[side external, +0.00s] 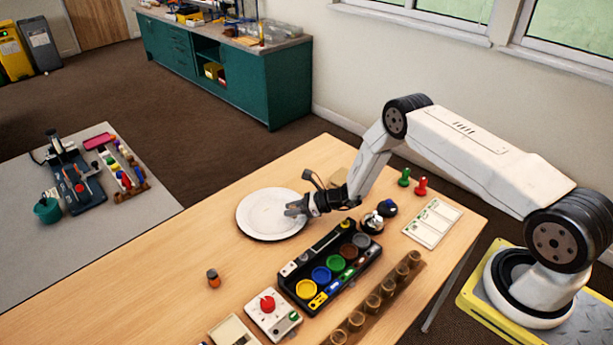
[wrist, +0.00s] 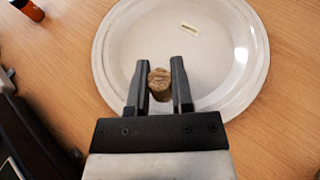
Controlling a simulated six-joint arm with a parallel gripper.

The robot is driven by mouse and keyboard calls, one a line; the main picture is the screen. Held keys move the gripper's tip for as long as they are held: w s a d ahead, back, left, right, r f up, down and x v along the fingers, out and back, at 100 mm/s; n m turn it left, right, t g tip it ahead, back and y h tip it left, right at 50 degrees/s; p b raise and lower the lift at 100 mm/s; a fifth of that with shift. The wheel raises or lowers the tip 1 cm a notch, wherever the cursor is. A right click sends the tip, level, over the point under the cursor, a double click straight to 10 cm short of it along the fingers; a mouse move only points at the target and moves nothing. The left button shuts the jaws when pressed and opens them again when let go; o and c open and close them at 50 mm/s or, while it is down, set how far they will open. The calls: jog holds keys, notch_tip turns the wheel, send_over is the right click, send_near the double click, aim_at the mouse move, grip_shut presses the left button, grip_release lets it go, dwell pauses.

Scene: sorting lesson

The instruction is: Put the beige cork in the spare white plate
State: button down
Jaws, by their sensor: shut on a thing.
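The beige cork (wrist: 159,84) sits between the two fingers of my gripper (wrist: 159,79) in the wrist view. The gripper is shut on it. The white plate (wrist: 215,35) lies under and beyond the fingertips there, and the cork shows over its near part. In the side view the plate (side external: 266,205) is on the table, and my gripper (side external: 290,210) is over its right part. The cork is too small to make out in the side view. I cannot tell whether the cork touches the plate. A small pale label lies on the plate in the wrist view.
A black tray with coloured round cups (side external: 330,268) is in front of the plate. A wooden rack with several cups (side external: 375,300) and a box with a red knob (side external: 270,308) stand nearer. The table left of the plate is clear.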

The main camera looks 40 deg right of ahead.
jog(key=shift+f, duration=0.35)
jog(key=shift+f, duration=0.35)
jog(key=c, duration=0.5)
grip_release()
jog(key=shift+r, duration=0.1)
jog(key=shift+r, duration=0.25)
jog(key=shift+s+d+r, duration=0.1)
jog(key=shift+s+d, duration=0.05)
jog(key=shift+d, duration=0.05)
jog(key=v, duration=1.1)
jog(key=shift+s+d+r, duration=0.1)
jog(key=shift+s+r, duration=0.05)
jog(key=shift+s, duration=0.1)
